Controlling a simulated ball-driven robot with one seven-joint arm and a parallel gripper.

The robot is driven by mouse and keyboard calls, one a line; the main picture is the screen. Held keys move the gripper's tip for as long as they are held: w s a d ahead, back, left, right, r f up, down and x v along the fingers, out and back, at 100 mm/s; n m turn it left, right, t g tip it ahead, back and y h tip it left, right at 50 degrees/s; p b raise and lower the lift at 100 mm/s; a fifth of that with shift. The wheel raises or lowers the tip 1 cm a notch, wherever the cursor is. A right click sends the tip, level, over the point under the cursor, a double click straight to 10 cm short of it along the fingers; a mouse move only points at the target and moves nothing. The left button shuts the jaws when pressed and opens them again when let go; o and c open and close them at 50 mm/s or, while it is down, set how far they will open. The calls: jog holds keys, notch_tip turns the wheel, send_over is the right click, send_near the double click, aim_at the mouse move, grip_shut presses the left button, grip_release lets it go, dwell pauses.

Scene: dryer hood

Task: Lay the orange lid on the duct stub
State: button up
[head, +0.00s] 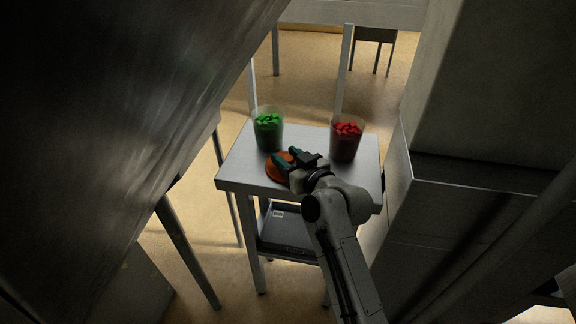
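The orange lid (274,172) is a round disc on the left front part of the small metal table (232,170). My gripper (284,158) is over the lid and hides part of it. Its teal fingertips point to the left. I cannot tell whether they touch the lid or how far apart they are. I cannot make out the duct stub in this view.
A clear cup of green pieces (268,130) stands behind the lid, and a clear cup of red pieces (346,140) stands to the right. A dark tray (285,232) sits on the lower shelf. Large dark metal surfaces close in on the left and right.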

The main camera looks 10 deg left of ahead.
jog(key=c, duration=0.7)
grip_shut()
